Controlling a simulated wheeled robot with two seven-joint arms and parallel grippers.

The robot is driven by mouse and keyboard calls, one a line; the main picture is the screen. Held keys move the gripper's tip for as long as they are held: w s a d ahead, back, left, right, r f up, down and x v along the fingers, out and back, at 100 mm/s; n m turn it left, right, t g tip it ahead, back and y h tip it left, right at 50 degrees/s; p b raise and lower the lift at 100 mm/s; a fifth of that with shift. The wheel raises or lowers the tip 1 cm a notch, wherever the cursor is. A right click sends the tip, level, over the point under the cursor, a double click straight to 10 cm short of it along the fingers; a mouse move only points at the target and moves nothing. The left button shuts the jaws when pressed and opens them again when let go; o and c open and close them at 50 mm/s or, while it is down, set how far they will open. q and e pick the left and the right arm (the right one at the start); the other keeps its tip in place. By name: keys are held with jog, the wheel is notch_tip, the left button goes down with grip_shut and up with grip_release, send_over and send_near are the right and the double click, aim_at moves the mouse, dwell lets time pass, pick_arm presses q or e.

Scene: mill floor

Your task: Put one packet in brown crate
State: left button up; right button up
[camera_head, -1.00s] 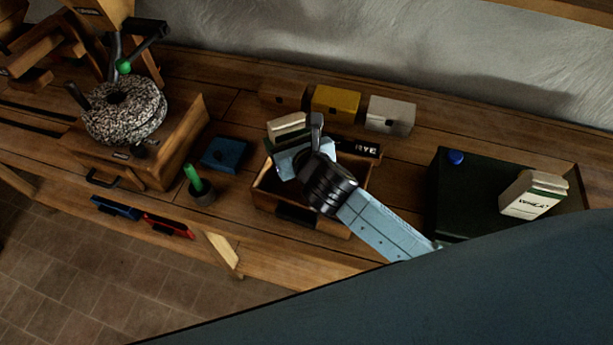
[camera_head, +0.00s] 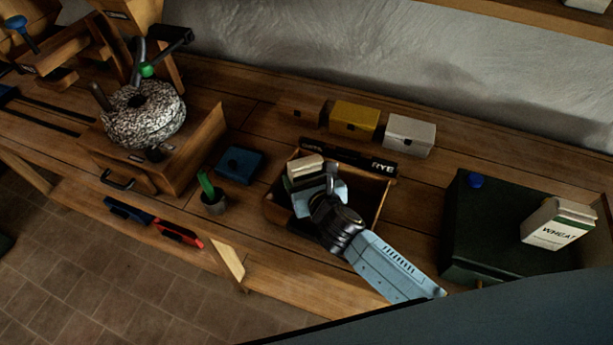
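The brown crate (camera_head: 384,201) is an open wooden box on the bench with a dark RYE label behind it. My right gripper (camera_head: 318,186) comes in from the lower right and points down into the crate's left part. It appears shut on a pale-topped packet with a dark green side (camera_head: 304,168), at the crate's left end. The packet's lower part is hidden by the gripper and crate wall, so I cannot tell whether it touches the floor. My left gripper is not in view.
Brown, yellow (camera_head: 355,120) and white (camera_head: 409,135) small boxes stand behind the crate. A blue block (camera_head: 240,164), a pot with a green handle (camera_head: 213,196) and a stone mill (camera_head: 144,116) are to the left. The crate's right part looks empty.

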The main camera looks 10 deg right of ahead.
jog(key=shift+s+f, duration=0.15)
jog(key=shift+f, duration=0.4)
jog(key=o, duration=1)
jog(key=shift+s+f, duration=0.1)
jog(key=shift+f, duration=0.15)
jog(key=shift+r, duration=0.5)
jog(key=v, duration=0.8)
jog(key=r+v, duration=0.1)
jog(key=v, duration=0.3)
jog(key=shift+p, duration=0.35)
jog(key=shift+w, duration=0.25)
